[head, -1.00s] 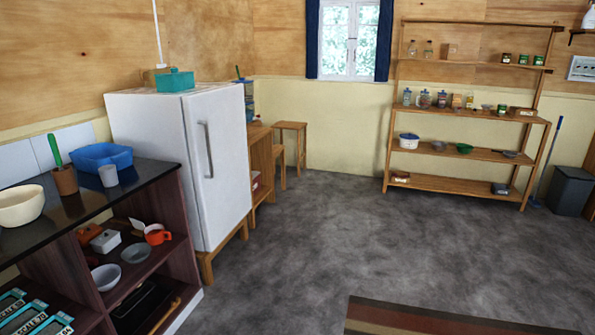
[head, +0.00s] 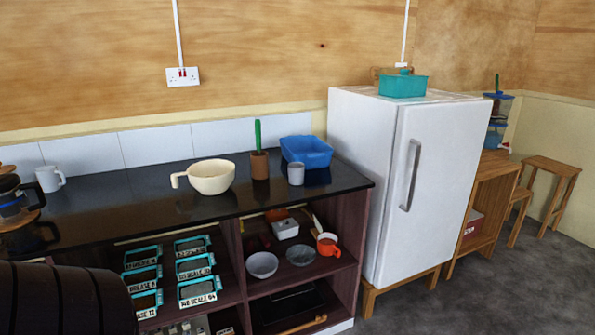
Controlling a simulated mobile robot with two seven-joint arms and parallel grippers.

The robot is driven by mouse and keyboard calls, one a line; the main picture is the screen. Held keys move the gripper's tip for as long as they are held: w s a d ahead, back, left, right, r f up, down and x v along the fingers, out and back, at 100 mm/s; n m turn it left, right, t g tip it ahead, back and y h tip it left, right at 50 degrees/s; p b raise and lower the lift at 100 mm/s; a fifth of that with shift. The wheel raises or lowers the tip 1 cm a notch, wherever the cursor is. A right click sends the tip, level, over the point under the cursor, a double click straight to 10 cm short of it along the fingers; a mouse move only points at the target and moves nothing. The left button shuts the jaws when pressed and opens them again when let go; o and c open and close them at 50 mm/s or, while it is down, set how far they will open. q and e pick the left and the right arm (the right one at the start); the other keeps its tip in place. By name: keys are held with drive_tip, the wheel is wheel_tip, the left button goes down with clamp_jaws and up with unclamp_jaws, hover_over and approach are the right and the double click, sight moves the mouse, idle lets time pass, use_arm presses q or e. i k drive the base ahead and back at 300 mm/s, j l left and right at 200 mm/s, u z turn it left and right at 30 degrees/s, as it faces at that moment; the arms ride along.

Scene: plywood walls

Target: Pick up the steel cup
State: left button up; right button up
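A small grey cup (head: 296,174), which looks like the steel cup, stands upright on the black countertop (head: 340,186) near its right end. It is just in front of a blue tub (head: 307,150) and to the right of a brown pot with a green handle (head: 260,164). Neither gripper shows in the head view.
A cream handled bowl (head: 210,177), a white mug (head: 50,178) and a coffee maker (head: 17,202) stand on the counter. Shelves below hold bowls and labelled trays. A white fridge (head: 377,170) stands at right. A dark ribbed shape (head: 65,298) fills the lower left.

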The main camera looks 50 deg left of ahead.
sight(296, 170)
drive_tip(key=i+u, duration=0.4)
drive_tip(key=i, duration=0.15)
drive_tip(key=i+l+u, duration=0.1)
drive_tip(key=i+u, duration=0.8)
drive_tip(key=i+l+u, duration=0.3)
drive_tip(key=i+u, duration=0.15)
